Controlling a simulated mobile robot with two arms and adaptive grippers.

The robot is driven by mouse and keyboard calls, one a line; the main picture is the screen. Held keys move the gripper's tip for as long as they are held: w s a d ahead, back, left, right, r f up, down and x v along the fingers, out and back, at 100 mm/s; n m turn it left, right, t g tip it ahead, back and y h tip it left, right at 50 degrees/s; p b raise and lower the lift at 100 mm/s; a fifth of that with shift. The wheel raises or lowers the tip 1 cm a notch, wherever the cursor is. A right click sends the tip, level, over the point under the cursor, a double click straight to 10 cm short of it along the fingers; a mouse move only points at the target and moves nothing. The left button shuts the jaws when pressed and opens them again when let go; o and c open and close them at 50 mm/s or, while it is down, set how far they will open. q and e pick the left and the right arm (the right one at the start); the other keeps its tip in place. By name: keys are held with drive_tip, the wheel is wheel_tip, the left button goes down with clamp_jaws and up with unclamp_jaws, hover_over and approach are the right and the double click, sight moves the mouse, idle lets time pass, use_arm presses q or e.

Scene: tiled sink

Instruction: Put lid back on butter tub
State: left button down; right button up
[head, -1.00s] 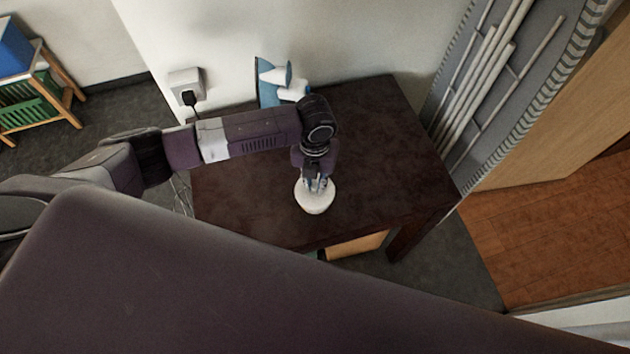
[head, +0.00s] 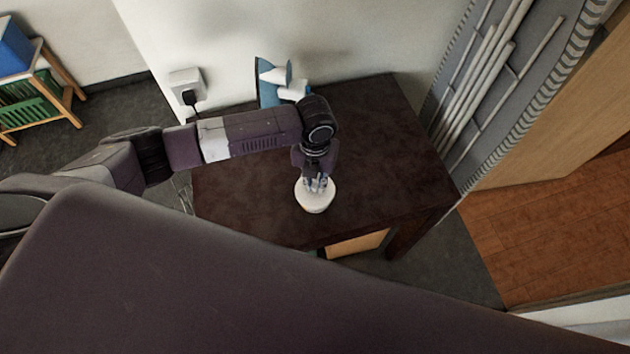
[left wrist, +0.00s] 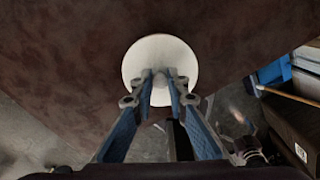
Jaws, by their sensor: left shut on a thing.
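A round white thing (head: 315,203), which looks like the butter tub with its lid, is on the dark table. My left gripper (head: 317,186) points down over it. In the left wrist view, my left gripper (left wrist: 160,84) has its fingertips close on a small pale knob in the middle of the round white lid (left wrist: 160,50). The lid hides what is under it, so I cannot tell if it rests fully on the tub. My right gripper does not show.
The dark brown table (head: 395,150) is clear on its right side. A blue and white object (head: 270,80) stands at the back by the wall. A wall socket with a plug (head: 188,90) is at the left. A wooden shelf (head: 45,95) stands far left.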

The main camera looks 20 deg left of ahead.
use_arm(q)
drive_tip(key=c, duration=1.8)
unclamp_jaws()
drive_tip(key=shift+o, duration=0.6)
drive_tip(key=o, duration=0.4)
drive_tip(key=shift+c, duration=0.2)
drive_tip(key=shift+r+p, duration=3.55)
drive_tip(key=shift+c, duration=0.2)
